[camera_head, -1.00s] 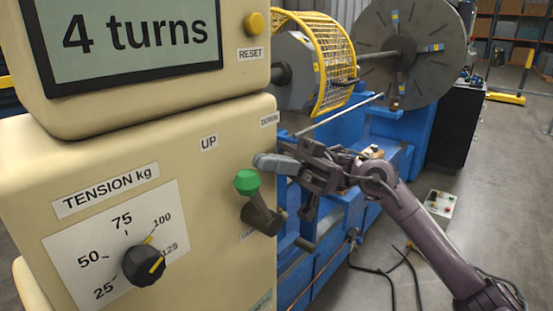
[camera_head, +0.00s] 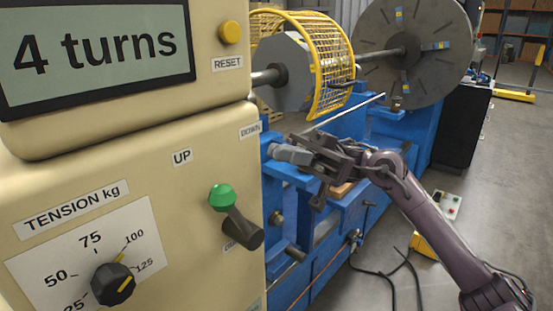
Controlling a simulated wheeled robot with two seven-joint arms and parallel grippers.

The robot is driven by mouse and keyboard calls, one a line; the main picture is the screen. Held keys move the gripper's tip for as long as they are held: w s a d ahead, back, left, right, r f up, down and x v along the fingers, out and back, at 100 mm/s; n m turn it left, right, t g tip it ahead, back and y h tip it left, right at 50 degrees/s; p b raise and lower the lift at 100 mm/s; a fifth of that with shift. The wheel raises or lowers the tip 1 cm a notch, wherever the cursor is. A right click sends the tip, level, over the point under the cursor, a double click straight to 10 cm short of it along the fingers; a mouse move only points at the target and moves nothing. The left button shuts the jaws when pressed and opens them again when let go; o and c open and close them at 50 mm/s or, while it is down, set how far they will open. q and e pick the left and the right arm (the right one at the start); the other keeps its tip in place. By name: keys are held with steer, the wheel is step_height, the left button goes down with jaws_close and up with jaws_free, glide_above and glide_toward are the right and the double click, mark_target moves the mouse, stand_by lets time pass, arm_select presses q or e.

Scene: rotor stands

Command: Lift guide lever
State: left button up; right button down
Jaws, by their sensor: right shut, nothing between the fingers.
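The guide lever (camera_head: 232,215) has a green knob and a dark shaft on the right part of the cream control panel (camera_head: 150,190). Its knob points up and left, below the UP and DOWN labels; the label under it is partly hidden. My right gripper (camera_head: 276,153) is shut and empty. It is right of and above the lever, apart from it in the picture, in front of the blue machine. My left gripper is not in view.
A tension dial (camera_head: 112,284) and a yellow reset button (camera_head: 231,32) are on the panel. The blue winding machine (camera_head: 400,140) has a yellow cage (camera_head: 345,60) and a large grey disc (camera_head: 425,45). Open floor lies at right.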

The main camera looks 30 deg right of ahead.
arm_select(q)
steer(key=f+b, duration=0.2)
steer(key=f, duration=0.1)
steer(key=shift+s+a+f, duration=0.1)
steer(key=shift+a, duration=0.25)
arm_select(e)
steer(key=r+v, duration=0.1)
steer(key=v, duration=0.5)
steer(key=shift+w+d, duration=0.35)
steer(key=shift+d, duration=0.15)
steer(key=shift+f, duration=0.1)
